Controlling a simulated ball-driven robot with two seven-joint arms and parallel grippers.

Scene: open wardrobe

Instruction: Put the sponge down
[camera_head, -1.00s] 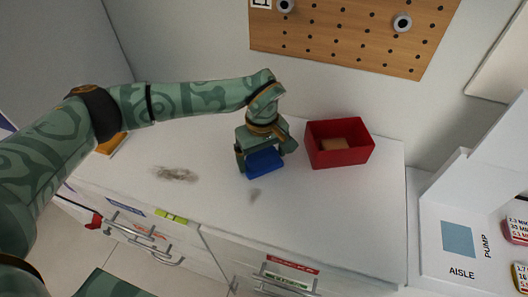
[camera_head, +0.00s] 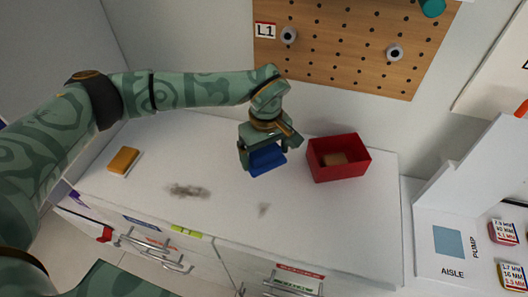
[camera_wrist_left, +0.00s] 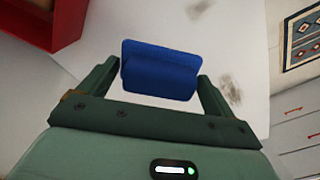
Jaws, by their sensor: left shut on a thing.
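My left gripper (camera_head: 264,153) is shut on a blue sponge (camera_head: 267,160), a flat block held over the white counter (camera_head: 225,225). In the left wrist view the sponge (camera_wrist_left: 160,70) sits between the two fingers of the gripper (camera_wrist_left: 158,82). In the head view it is just left of a red open box (camera_head: 340,171) and apart from it. I cannot tell exactly how high it is above the counter. My right gripper is not in view.
Inside the red box lies a tan block (camera_head: 333,159). An orange and white block (camera_head: 124,160) lies at the counter's left. Dark smudges (camera_head: 187,190) and (camera_head: 264,209) mark the counter top. A pegboard (camera_head: 340,40) hangs behind. The counter's front middle is clear.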

